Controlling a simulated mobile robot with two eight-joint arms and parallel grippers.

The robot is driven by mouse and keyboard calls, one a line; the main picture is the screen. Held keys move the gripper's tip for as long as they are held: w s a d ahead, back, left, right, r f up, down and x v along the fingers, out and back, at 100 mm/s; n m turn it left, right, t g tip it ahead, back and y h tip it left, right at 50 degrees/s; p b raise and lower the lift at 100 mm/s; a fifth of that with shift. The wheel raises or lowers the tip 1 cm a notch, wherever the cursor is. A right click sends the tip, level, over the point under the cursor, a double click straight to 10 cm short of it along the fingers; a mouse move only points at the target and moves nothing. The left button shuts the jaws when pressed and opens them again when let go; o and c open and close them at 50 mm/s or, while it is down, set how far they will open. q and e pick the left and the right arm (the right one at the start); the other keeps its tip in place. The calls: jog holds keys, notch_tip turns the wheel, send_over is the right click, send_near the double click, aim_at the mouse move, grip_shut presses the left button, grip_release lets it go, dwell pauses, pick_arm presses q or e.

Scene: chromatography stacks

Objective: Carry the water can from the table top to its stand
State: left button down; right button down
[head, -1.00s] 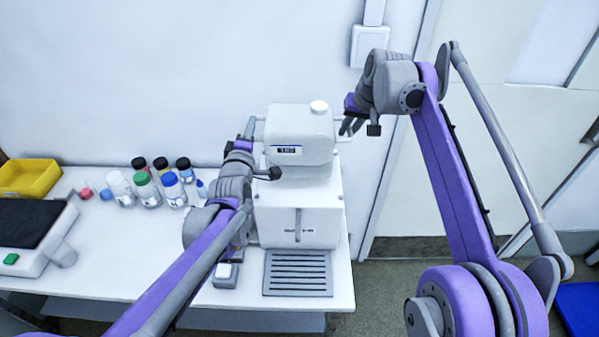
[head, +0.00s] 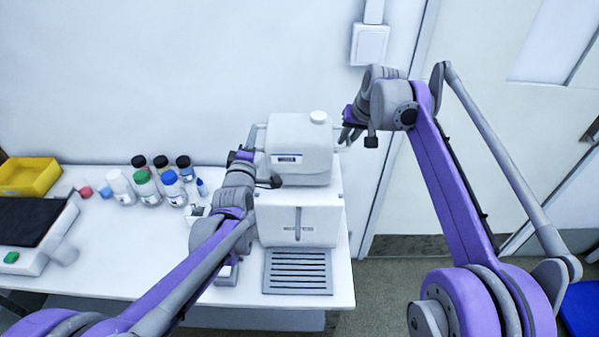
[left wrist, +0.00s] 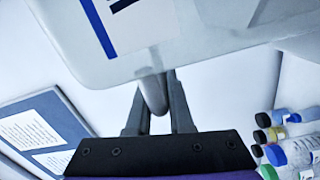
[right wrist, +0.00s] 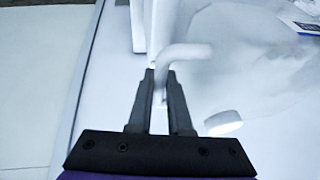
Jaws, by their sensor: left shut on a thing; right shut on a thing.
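The water can (head: 300,150) is a white rounded box with a dark label and a round cap (head: 318,117). It is upright at the top of its stand (head: 300,220), a white block with a front slot; I cannot tell whether it rests on it or hangs just above. My left gripper (head: 255,147) is shut on the can's left handle, also seen in the left wrist view (left wrist: 155,95). My right gripper (head: 347,135) is shut on the right handle, a bent white bar in the right wrist view (right wrist: 182,55). The can's underside is hidden.
A slotted drip tray (head: 298,272) lies in front of the stand. Several capped bottles (head: 145,188) stand to the left, with a yellow bin (head: 28,178) and a dark-topped device (head: 30,225) beyond. The table's right edge is close to the stand. A wall is behind.

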pick_arm(q)
jog(key=shift+f, duration=0.4)
pick_arm(e)
jog(key=shift+f, duration=0.4)
pick_arm(q)
jog(key=c, duration=0.8)
grip_release()
pick_arm(e)
jog(key=c, duration=0.8)
grip_release()
jog(key=shift+c, duration=0.2)
pick_arm(q)
jog(key=shift+s, duration=0.1)
pick_arm(e)
jog(key=shift+s, duration=0.1)
jog(key=shift+r, duration=0.15)
pick_arm(q)
jog(key=s, duration=1.2)
jog(key=shift+a, duration=0.2)
pick_arm(e)
jog(key=v, duration=1.1)
jog(key=shift+s+r, duration=0.2)
jog(key=shift+r, duration=0.15)
